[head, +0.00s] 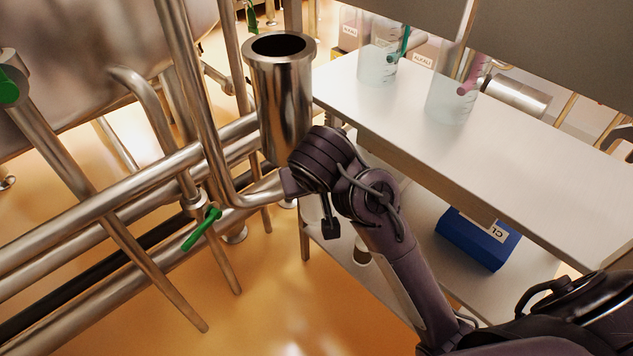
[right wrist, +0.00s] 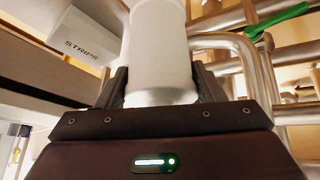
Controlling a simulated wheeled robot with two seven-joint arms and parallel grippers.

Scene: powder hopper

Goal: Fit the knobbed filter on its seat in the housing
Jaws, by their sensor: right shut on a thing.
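The housing (head: 281,100) is an upright shiny metal cylinder with an open round top, left of the bench in the head view. No seat shows inside its dark mouth. In the right wrist view my right gripper (right wrist: 160,82) is shut on a white cylinder, the filter (right wrist: 160,45), with a finger on each side. The filter's upper end runs out of the frame, and no knob shows. In the head view my right arm reaches up to just in front of the housing's lower part; its fingers and the filter cannot be made out there. My left gripper is not in view.
Metal pipes (head: 120,205) with a green valve handle (head: 202,229) fill the left. The white bench (head: 420,120) holds clear beakers (head: 455,98) at the back. A blue box (head: 478,238) sits on the lower shelf.

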